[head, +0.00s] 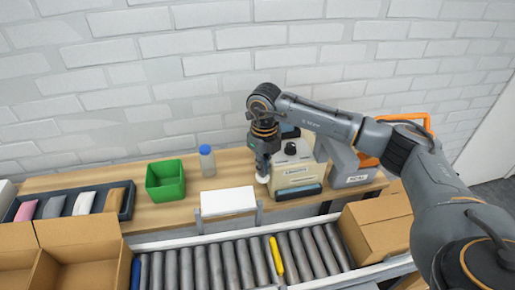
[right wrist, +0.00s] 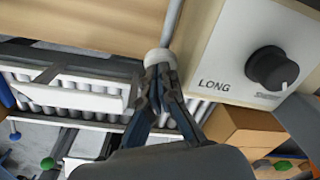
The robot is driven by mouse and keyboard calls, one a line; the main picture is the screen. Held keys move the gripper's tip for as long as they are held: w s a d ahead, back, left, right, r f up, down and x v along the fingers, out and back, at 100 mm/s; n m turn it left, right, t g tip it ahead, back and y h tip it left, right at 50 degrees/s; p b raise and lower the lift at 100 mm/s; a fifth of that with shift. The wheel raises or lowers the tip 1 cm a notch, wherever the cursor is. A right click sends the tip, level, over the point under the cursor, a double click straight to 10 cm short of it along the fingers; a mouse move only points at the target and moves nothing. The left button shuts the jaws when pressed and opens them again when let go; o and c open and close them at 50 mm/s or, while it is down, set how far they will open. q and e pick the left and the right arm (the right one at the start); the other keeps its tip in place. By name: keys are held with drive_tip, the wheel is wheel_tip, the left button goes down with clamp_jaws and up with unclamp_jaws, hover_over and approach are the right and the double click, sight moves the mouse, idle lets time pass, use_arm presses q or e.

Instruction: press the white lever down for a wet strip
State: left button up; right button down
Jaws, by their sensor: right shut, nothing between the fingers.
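The cream tape machine (head: 296,178) stands on the wooden bench, with a black knob on top and a dark blue front edge. In the right wrist view its top panel (right wrist: 232,50) reads LONG beside a black dial (right wrist: 272,68). The lever's white round end (head: 262,179) is at the machine's left side; it also shows in the right wrist view (right wrist: 160,58) on a thin rod. My right gripper (head: 263,168) is shut and empty, pointing down at the lever's end. Its fingertips overlap the end in view; contact is unclear. No strip is visible. My left gripper is out of view.
A roller conveyor (head: 205,265) and cardboard boxes (head: 377,222) are in front.

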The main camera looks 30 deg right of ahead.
drive_tip(key=shift+f, duration=0.4)
drive_tip(key=shift+s+f+b, duration=0.1)
drive_tip(key=shift+f+b, duration=0.2)
drive_tip(key=shift+b, duration=0.2)
drive_tip(key=shift+r, duration=0.1)
wheel_tip(320, 180, up, 10)
drive_tip(key=w+p, duration=0.2)
drive_tip(key=p, duration=0.3)
drive_tip(key=shift+w+d, duration=0.15)
drive_tip(key=shift+d, duration=0.15)
idle(0.5)
drive_tip(key=shift+r, duration=0.15)
idle(0.4)
wheel_tip(320, 180, up, 5)
drive_tip(key=p, duration=0.3)
